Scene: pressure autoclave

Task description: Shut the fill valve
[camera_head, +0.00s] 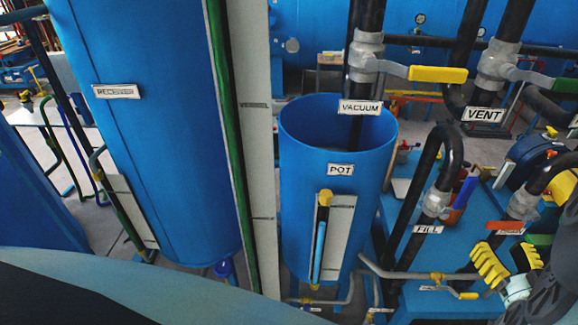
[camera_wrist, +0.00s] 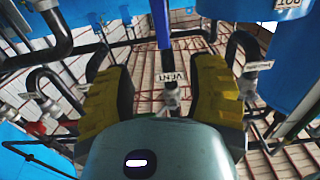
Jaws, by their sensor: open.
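The fill valve (camera_head: 435,203) is a grey valve body on a black bent pipe, right of the blue pot, above the FILL label (camera_head: 429,229). Its blue handle (camera_head: 465,192) stands up and slants right. My gripper (camera_head: 508,258) is at the lower right, below and right of this valve, apart from its handle. In the wrist view its yellow-and-black fingers (camera_wrist: 160,70) are spread wide with nothing gripped. An upside-down label, seemingly VENT (camera_wrist: 172,77), shows between them in the distance. I cannot tell which valve there is the fill valve.
The blue pot (camera_head: 335,155) stands left of the fill valve. A yellow vacuum handle (camera_head: 437,74) and the VENT label (camera_head: 484,115) are above. A red handle (camera_head: 505,226) sits right of the FILL label, near my gripper. Black pipes crowd this area.

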